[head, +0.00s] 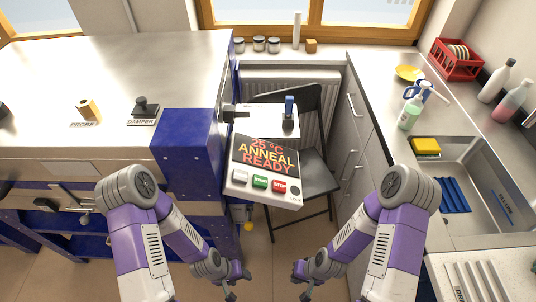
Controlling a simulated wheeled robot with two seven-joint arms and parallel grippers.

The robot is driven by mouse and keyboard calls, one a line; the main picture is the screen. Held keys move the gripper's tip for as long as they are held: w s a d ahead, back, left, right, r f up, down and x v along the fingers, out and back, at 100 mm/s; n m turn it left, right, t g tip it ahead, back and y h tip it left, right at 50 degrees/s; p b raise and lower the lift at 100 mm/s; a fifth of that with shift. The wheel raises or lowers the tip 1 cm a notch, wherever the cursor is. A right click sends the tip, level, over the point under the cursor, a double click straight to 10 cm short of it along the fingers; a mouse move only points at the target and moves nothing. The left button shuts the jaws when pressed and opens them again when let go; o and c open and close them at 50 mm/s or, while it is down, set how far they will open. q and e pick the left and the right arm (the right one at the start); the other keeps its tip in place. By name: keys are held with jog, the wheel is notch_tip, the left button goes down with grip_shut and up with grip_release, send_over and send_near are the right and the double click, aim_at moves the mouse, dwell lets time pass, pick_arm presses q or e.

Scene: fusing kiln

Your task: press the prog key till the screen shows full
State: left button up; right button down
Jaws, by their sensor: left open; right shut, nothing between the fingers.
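The control panel (236,190) is a white box with a dark screen (266,156) and a row of keys below it. The screen reads "25 °C ANNEAL READY" in orange-red letters. The keys are a pale grey one (240,177) at the left, a green one (260,182) in the middle and a red STOP key (279,186). The pale key's label is too small to read, so I cannot confirm which is prog. My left gripper (239,286) is open, below the panel and apart from it. My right gripper (301,286) is shut and empty, below and right of the panel.
The kiln (120,65) with blue corner posts fills the left. A black folding chair (318,172) stands behind and right of the panel. A counter with a sink (480,170) runs along the right. Floor shows between my arms, with free room before the panel.

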pick_arm(q)
grip_shut()
dwell(1.6)
